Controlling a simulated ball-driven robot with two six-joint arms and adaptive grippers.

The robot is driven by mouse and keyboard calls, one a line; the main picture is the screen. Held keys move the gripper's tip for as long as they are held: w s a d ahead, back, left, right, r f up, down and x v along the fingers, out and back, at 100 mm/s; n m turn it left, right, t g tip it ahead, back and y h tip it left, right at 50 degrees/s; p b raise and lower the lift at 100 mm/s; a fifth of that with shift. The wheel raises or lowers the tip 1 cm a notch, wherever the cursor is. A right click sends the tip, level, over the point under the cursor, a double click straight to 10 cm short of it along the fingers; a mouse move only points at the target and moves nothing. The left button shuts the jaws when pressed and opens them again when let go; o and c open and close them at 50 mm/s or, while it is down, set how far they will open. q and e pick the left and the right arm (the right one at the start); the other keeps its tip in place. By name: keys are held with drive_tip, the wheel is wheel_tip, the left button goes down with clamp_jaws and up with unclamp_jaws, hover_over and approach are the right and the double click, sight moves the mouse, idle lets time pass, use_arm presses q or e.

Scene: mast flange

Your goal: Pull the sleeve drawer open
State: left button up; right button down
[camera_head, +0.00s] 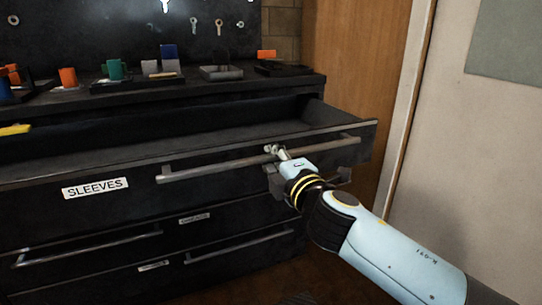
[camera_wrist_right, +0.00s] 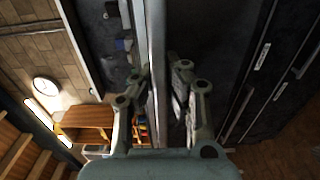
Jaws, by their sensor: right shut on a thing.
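The sleeve drawer (camera_head: 120,188) is the black top drawer with a white "SLEEVES" label (camera_head: 95,187). In the right wrist view the handle (camera_wrist_right: 157,60) runs between the two fingers of the gripper (camera_wrist_right: 160,72). My left gripper is not in view.
Lower drawers with bar handles (camera_head: 240,246) are closed below. The cabinet top (camera_head: 200,88) holds orange and green cups (camera_head: 115,69), trays and small blocks. A yellow thing (camera_head: 15,129) shows at the left edge. A wooden panel (camera_head: 350,60) and pale wall stand at right.

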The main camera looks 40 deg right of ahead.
drive_tip(key=shift+s, duration=0.15)
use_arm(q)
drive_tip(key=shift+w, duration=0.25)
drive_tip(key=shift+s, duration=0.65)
use_arm(e)
drive_tip(key=c, duration=1.3)
unclamp_jaws()
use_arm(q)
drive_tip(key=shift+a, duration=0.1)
use_arm(e)
drive_tip(key=shift+s+a, duration=0.1)
drive_tip(key=shift+s, duration=0.2)
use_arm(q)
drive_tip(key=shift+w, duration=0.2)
use_arm(e)
drive_tip(key=v, duration=1.1)
drive_tip(key=shift+s+a, duration=0.1)
drive_tip(key=shift+s, duration=0.05)
